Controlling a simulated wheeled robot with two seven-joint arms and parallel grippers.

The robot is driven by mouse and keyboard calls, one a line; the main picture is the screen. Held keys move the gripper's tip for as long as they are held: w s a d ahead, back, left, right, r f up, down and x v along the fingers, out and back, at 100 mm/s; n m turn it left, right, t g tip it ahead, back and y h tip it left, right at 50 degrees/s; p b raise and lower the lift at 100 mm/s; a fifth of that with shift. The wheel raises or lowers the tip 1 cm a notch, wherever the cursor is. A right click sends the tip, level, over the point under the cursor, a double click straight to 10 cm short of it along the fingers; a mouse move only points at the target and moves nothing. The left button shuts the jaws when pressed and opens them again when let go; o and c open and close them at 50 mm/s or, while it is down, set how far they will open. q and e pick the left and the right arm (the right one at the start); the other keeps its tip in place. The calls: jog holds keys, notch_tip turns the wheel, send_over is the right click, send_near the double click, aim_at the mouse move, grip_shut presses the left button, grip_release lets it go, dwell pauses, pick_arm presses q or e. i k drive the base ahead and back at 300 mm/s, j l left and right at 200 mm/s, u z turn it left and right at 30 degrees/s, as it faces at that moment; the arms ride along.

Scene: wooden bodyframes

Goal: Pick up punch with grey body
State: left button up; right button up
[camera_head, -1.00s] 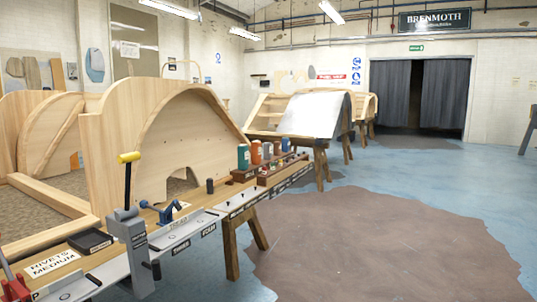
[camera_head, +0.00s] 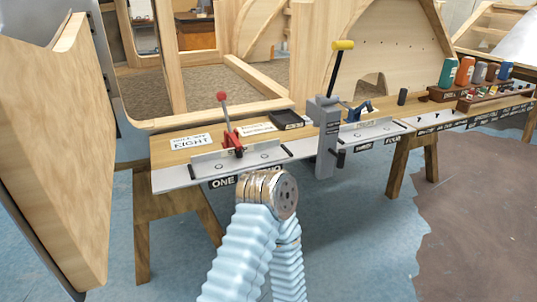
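A punch with a grey body (camera_head: 325,140) stands upright at the front edge of the bench. Its black lever rises to a yellow grip (camera_head: 343,45). A smaller press-like tool with a red body (camera_head: 232,137) and a red-knobbed lever stands on the bench to its left. A blue tool (camera_head: 359,112) is just right of the grey punch. One of my arms, in a pale blue ribbed sleeve with a metal joint, rises at the lower middle, in front of the bench and apart from the punch. No gripper fingers show.
The bench (camera_head: 175,155) has metal strips and labels along its front. A black tray (camera_head: 290,119) lies behind the punch. Coloured bottles (camera_head: 465,71) stand at the right. A large wooden panel (camera_head: 55,150) stands close on the left. The floor at lower right is clear.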

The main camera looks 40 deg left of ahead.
aim_at(480, 69)
jog(key=z, duration=0.85)
jog(key=i+z, duration=0.15)
jog(key=i, duration=4.2)
jog(key=i+u, duration=0.15)
jog(key=u, duration=0.35)
jog(key=i+l+u, duration=0.1)
jog(key=u, duration=0.35)
jog(key=i+l+u, duration=0.15)
jog(key=u, duration=0.35)
jog(key=i+l+u, duration=0.15)
jog(key=u, duration=0.35)
